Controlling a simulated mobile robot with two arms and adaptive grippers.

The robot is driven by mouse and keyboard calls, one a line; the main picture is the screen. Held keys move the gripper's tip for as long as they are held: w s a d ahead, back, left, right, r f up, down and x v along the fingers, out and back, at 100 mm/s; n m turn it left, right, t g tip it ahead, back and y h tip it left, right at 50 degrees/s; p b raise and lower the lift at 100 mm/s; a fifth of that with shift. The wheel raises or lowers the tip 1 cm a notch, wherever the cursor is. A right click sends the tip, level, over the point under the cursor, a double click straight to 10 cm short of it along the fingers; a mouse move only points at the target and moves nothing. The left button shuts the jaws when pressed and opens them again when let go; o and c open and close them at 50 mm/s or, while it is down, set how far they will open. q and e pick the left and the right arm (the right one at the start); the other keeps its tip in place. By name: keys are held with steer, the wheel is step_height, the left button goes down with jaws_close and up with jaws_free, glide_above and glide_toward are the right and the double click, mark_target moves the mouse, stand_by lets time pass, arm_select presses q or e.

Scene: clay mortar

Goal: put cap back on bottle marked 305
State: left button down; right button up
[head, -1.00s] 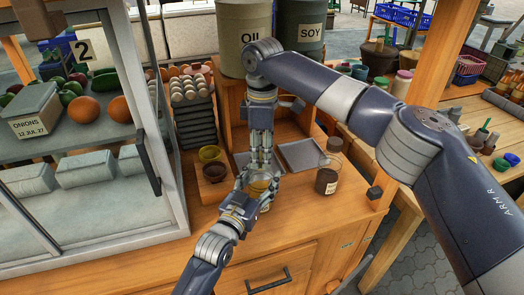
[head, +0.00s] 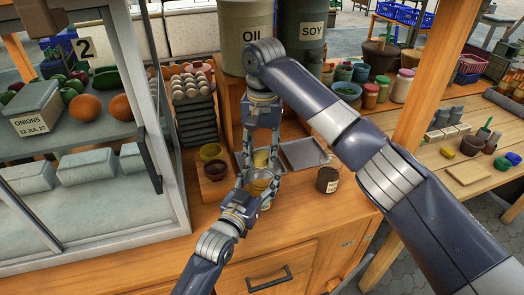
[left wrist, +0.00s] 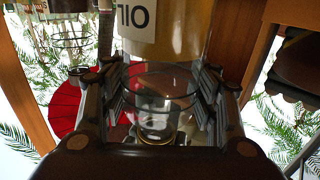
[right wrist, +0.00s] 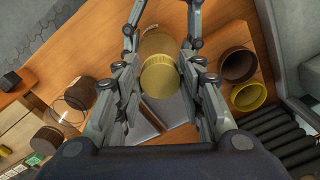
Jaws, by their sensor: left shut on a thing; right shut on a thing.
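A clear glass bottle (head: 259,185) is held upright or nearly so above the counter. My left gripper (head: 257,194) is shut around its sides, and the glass also shows in the left wrist view (left wrist: 155,95). I cannot read a number on it. A yellow-gold cap (right wrist: 160,78) sits between the fingers of my right gripper (right wrist: 160,85), which comes down from above and is shut on it. In the head view the cap (head: 261,158) lines up just above the bottle. The fingers hide the join, so I cannot tell whether it is seated.
A second glass jar with dark contents and a label (head: 327,181) stands to the right. Small bowls (head: 212,153) stand to the left. A grey tray (head: 303,152), the oil container (head: 245,45) and soy container (head: 303,30) are behind. The front of the counter (head: 310,222) is clear.

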steer(key=m, duration=0.7)
steer(key=shift+a, duration=0.2)
steer(key=m, duration=0.5)
steer(key=shift+w, duration=0.2)
steer(key=m, duration=0.4)
steer(key=shift+w+m, duration=0.1)
steer(key=shift+m, duration=0.3)
steer(key=m, duration=0.6)
steer(key=shift+w, duration=0.15)
steer(key=o, duration=0.7)
steer(key=shift+c, duration=0.2)
